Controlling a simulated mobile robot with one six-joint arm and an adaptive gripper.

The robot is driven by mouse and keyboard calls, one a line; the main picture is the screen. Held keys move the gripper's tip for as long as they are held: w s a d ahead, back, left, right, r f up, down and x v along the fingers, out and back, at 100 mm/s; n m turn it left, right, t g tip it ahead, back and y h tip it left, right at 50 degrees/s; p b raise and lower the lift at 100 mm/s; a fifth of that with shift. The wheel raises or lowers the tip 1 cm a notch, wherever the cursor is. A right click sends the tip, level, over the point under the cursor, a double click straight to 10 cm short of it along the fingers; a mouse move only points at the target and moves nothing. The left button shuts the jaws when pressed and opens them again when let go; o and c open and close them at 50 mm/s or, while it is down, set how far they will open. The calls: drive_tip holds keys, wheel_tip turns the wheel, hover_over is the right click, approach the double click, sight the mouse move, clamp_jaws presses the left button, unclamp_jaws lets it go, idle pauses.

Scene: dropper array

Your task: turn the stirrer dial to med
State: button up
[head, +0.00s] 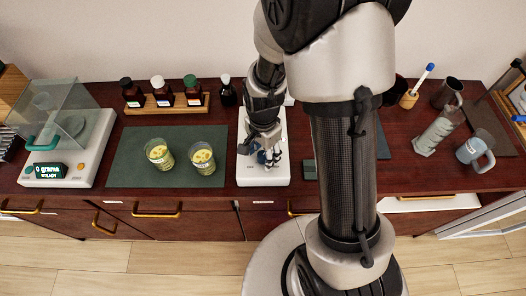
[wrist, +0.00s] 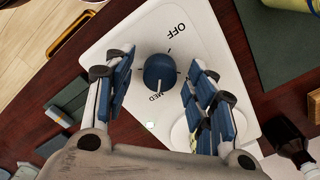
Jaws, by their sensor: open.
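The stirrer (head: 281,174) is a white unit on the dark wood counter; its white top also shows in the wrist view (wrist: 115,55). In the wrist view its round blue dial (wrist: 158,68) has a white pointer line directed at the MED label (wrist: 156,96). The OFF label (wrist: 175,30) is on the far side of the dial. My gripper (wrist: 156,76) is open, with one blue-padded finger on each side of the dial and visible gaps between. In the head view my gripper (head: 268,157) is low over the stirrer's front and hides most of the dial.
Two beakers of yellow contents (head: 202,158) stand on a green mat (head: 125,170) left of the stirrer. A brown bottle (head: 227,92) stands behind. A balance (head: 62,150) is at far left; a grey mug (head: 474,151) is at right.

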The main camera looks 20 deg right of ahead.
sight(263, 155)
drive_tip(key=shift+r, duration=0.1)
wheel_tip(263, 155, up, 12)
idle(0.5)
drive_tip(key=s+r+n+t+b, duration=0.1)
drive_tip(key=s+r+n+t, duration=0.1)
drive_tip(key=s+r+n, duration=0.3)
drive_tip(key=s+r+n+t+b, duration=0.2)
drive_tip(key=s+r+n, duration=0.3)
drive_tip(key=s+n, duration=0.3)
drive_tip(key=shift+s+r+t, duration=0.2)
drive_tip(key=shift+s+t, duration=0.1)
drive_tip(key=shift+s, duration=0.7)
